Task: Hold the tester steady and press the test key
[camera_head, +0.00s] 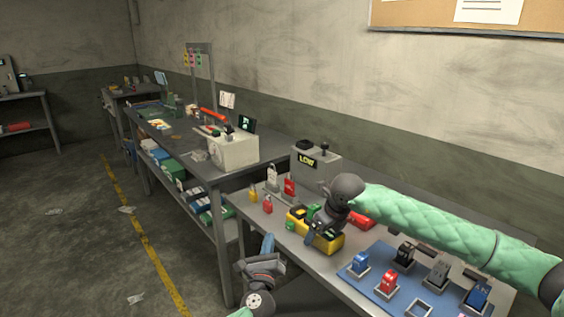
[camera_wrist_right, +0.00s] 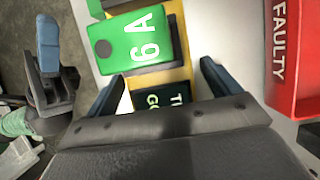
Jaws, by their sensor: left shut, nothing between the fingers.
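The yellow tester (camera_head: 330,243) lies on the near bench and shows from above in the right wrist view (camera_wrist_right: 178,73). A green block marked 6 A (camera_wrist_right: 135,38) sits on it, beside a dark display (camera_wrist_right: 160,101) with partly hidden green lettering. My right gripper (camera_wrist_right: 162,75) is over the tester, its blue fingers spread to either side of it. I cannot tell whether they touch it. My left gripper (camera_head: 267,243) is shut and empty, pointing up off the bench's front edge, left of the tester. I cannot make out the test key.
A red bin marked FAULTY (camera_wrist_right: 285,50) is close to my right gripper. A blue mat (camera_head: 380,286) with several coloured blocks lies to the right. A grey box reading LOW (camera_head: 316,165) stands behind.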

